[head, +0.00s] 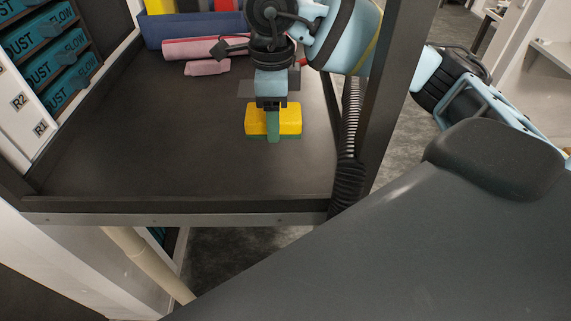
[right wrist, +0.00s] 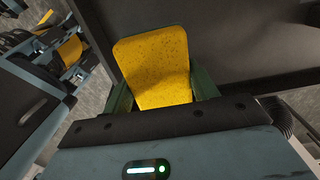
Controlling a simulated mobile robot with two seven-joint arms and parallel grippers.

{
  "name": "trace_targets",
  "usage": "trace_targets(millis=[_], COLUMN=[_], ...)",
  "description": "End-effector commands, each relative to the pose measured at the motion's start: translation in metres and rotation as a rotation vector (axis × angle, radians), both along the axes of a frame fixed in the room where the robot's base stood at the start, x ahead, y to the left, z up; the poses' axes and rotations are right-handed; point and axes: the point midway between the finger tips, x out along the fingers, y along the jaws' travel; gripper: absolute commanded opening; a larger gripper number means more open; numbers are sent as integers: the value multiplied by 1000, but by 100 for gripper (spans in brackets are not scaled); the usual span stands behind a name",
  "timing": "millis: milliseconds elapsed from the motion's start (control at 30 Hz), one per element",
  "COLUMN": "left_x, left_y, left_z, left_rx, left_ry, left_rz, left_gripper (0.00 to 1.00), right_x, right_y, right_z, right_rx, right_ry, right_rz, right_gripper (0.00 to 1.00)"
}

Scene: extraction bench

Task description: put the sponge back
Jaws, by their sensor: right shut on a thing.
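The sponge (head: 291,120) is a yellow block with a green underside. My right gripper (head: 273,130) is shut on it, with one green finger showing across its near face in the head view. The sponge is over the dark bench top (head: 150,150); I cannot tell whether it touches the surface. In the right wrist view the sponge's speckled yellow face (right wrist: 155,65) sits between the two green fingers. My left gripper is not in view.
A blue bin (head: 195,30) with coloured items stands at the back. A pink roll (head: 200,48) and a small pink piece (head: 207,68) lie before it. Labelled teal drawers (head: 70,85) line the left. A black hose (head: 347,170) hangs at the right. The bench's left and front are clear.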

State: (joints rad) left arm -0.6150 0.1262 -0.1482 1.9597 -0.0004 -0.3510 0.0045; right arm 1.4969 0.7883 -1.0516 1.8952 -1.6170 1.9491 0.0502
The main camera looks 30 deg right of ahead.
Motion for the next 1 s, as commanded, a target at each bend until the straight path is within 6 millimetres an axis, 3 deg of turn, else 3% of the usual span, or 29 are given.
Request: trace_targets(millis=[700,1000], left_x=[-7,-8], left_y=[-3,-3], left_z=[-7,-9], left_rx=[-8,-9], left_ry=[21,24], left_rz=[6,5], left_gripper=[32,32], right_x=[-9,-10], right_y=[-17,-20], right_z=[-8,-9], right_rx=[-8,-8], right_ry=[1,-1], right_rz=[-1260,-1533], right_gripper=[34,34])
